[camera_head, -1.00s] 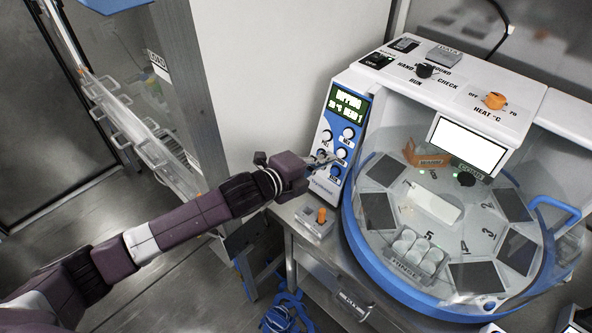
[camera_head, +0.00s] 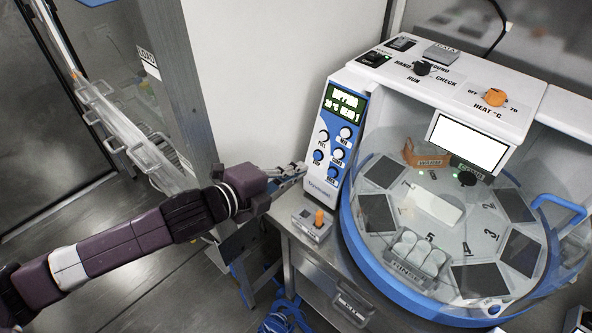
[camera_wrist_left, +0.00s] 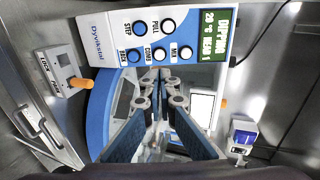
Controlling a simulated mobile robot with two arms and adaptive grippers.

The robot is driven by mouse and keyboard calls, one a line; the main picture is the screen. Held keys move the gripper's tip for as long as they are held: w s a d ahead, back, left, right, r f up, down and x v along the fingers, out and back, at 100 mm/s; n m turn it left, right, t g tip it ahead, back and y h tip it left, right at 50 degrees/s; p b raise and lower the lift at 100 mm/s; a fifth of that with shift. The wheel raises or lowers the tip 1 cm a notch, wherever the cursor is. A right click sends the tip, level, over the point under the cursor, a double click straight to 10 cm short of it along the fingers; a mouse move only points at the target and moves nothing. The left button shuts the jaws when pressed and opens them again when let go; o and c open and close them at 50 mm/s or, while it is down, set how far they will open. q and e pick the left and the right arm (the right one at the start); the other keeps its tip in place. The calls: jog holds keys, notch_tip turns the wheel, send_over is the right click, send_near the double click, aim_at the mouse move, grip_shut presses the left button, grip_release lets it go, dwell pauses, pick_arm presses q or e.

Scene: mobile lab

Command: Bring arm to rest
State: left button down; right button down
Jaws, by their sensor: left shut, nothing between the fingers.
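My left arm comes in from the left in the head view, and its gripper (camera_head: 298,171) is in front of the lower left of the machine's control panel (camera_head: 334,150). The gripper is shut and holds nothing. In the left wrist view the closed fingers (camera_wrist_left: 160,75) lie just below the panel's row of buttons (camera_wrist_left: 158,54). I cannot tell whether the fingertips touch the panel. My right gripper does not show in either view.
The round machine with a clear cover (camera_head: 440,220) fills the right side. A small switch box with an orange knob (camera_head: 312,224) sits on the bench below my gripper. A grey post (camera_head: 187,90) and glass door stand behind my arm. Floor at lower left is open.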

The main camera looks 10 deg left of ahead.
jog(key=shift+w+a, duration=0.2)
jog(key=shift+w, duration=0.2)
